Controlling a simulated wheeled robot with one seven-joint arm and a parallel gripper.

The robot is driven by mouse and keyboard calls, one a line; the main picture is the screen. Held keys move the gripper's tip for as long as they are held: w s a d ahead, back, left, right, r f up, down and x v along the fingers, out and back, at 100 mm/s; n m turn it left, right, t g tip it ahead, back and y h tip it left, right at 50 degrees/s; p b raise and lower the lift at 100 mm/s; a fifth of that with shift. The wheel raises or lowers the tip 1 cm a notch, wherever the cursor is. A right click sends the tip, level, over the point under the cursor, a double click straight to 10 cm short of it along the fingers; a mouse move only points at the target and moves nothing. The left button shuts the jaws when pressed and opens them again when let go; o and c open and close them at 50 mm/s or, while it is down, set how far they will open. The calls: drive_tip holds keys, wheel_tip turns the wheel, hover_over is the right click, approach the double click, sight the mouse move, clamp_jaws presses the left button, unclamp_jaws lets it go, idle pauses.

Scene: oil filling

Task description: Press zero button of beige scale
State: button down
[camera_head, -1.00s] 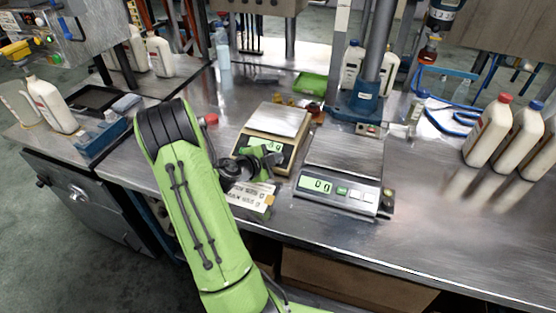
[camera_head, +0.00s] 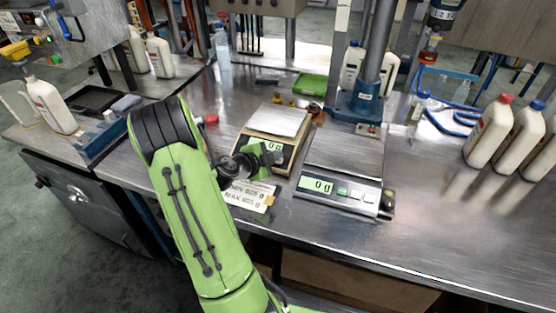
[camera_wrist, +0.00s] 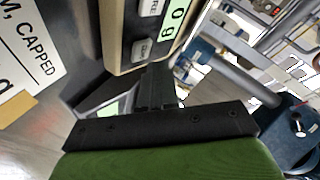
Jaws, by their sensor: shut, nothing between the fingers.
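The beige scale (camera_head: 241,142) stands on the metal table with a bare steel pan (camera_head: 280,119). Its green display (camera_head: 272,146) reads 0 g and is partly covered by my gripper in the head view. In the wrist view the beige scale's front panel (camera_wrist: 118,30) fills the top, with grey buttons (camera_wrist: 142,48) beside the lit display (camera_wrist: 178,18). My gripper (camera_head: 272,158) is at the scale's front. In the wrist view its dark fingers (camera_wrist: 157,80) are together and empty, close to the panel's lower edge. I cannot tell whether they touch it.
A grey scale (camera_head: 345,190) reading 0 g stands just right. A printed card (camera_head: 248,195) lies in front of the beige scale. A blue press stand (camera_head: 360,105) is behind. Several white bottles (camera_head: 490,130) stand at the right, where the front table is clear.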

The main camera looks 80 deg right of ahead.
drive_tip(key=shift+a+r+p, duration=0.15)
drive_tip(key=shift+a+r, duration=0.15)
drive_tip(key=shift+r, duration=0.5)
drive_tip(key=shift+a+r+p, duration=0.15)
drive_tip(key=shift+a+r, duration=0.1)
drive_tip(key=shift+r, duration=0.5)
drive_tip(key=shift+a+r+p, duration=0.15)
drive_tip(key=shift+a+r, duration=0.15)
drive_tip(key=shift+r, duration=0.5)
drive_tip(key=shift+w, duration=0.1)
